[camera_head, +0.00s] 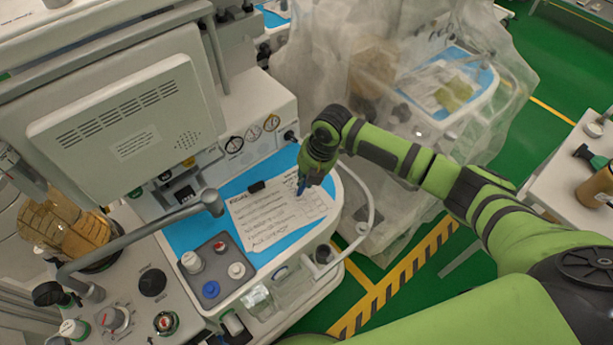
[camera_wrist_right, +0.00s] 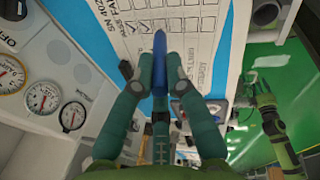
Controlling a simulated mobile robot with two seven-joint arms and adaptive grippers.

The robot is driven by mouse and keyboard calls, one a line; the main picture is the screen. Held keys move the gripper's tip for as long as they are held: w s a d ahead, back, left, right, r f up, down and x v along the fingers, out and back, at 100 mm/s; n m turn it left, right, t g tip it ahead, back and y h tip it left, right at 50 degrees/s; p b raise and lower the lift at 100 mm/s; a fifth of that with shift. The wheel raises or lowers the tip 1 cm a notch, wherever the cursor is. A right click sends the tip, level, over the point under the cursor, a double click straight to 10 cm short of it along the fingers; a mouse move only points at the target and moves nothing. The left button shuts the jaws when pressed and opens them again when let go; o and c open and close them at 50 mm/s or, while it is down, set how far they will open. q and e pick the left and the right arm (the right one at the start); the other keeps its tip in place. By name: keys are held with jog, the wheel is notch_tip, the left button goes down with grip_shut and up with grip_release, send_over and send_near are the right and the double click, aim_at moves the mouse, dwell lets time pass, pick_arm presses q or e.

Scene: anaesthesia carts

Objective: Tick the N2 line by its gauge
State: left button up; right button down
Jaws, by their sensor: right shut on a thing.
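A printed white checklist (camera_head: 262,222) lies on the blue worktop of the cart, with a black clip at its top edge. It also shows in the right wrist view (camera_wrist_right: 205,20), with rows and box columns; its line text is too small to read reliably. My right gripper (camera_head: 308,183) is over the sheet's right part, shut on a blue pen (camera_wrist_right: 160,62). The pen points at the sheet; I cannot tell whether its tip touches. Round gauges (camera_head: 253,133) sit on the cart's front panel behind the sheet and also show in the wrist view (camera_wrist_right: 43,97).
A grey block with knobs (camera_head: 217,272) stands left of the sheet. A grey tube arm (camera_head: 150,228) reaches over the worktop's left side. A monitor (camera_head: 130,125) rises behind. A plastic-draped cart (camera_head: 400,70) stands beyond. Bare blue worktop (camera_head: 240,183) shows around the sheet.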

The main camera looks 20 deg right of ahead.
jog(key=shift+d+f+p, duration=0.15)
jog(key=shift+d+p, duration=0.2)
jog(key=shift+d, duration=0.1)
dwell(1.2)
jog(key=shift+w+r+p, duration=0.1)
jog(key=shift+r+p, duration=0.65)
jog(key=shift+r, duration=2.85)
